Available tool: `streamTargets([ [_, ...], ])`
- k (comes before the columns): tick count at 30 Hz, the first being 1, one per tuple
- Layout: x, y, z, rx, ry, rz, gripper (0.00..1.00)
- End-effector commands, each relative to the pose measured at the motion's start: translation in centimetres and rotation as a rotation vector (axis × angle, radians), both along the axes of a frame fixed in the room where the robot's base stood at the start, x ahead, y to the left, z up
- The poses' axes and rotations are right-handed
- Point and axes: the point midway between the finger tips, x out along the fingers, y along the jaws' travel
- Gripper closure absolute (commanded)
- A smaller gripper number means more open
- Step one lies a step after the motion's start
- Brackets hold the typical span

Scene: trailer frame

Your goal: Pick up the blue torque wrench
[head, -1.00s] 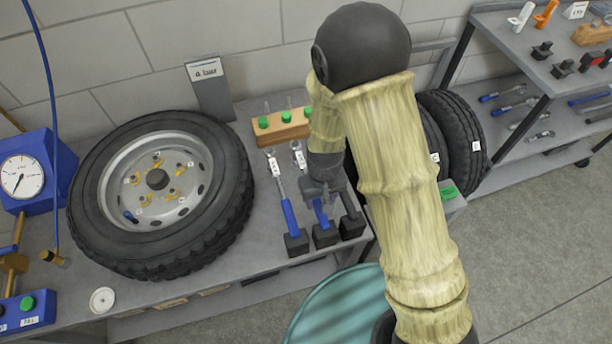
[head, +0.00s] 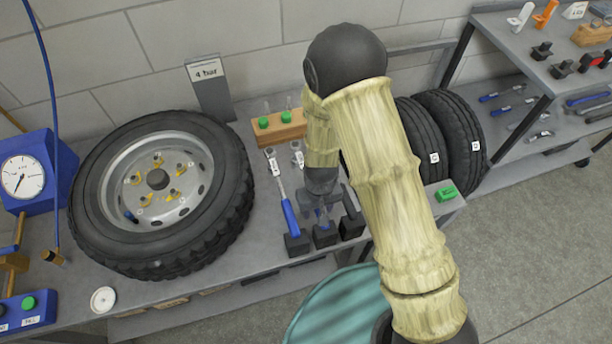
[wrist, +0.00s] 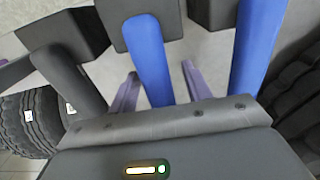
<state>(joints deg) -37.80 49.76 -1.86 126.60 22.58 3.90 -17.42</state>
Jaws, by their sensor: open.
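Two wrenches with blue handles and one with a black handle rest on dark blocks at the bench's front edge. The left blue-handled wrench (head: 289,216) is clear of my gripper and shows at the right of the wrist view (wrist: 257,45). My gripper (head: 322,203) is over the middle blue-handled wrench (head: 297,156), mostly hiding its handle in the head view. In the wrist view, that blue handle (wrist: 149,55) lies between my open fingers (wrist: 160,70), apparently without being gripped. The black handle (head: 350,217) is just to the right. I cannot tell which blue wrench is meant.
A large wheel (head: 130,245) lies on the bench left of the wrenches. A wooden block with green caps (head: 281,130) stands behind them. Two tyres (head: 460,125) stand at the right. A teal round-topped object (head: 335,305) is in front of the bench.

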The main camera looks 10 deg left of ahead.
Motion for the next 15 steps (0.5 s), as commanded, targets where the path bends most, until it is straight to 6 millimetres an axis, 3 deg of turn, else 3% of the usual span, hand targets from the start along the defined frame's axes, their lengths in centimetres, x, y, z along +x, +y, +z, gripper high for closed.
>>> streamTargets([
  [5, -0.01, -0.01, 0.02, 0.0, 0.0, 0.0, 0.51],
  [13, -0.01, -0.01, 0.02, 0.0, 0.0, 0.0, 1.0],
  [15, 0.07, 0.03, 0.09, 0.001, -0.002, 0.0, 1.0],
])
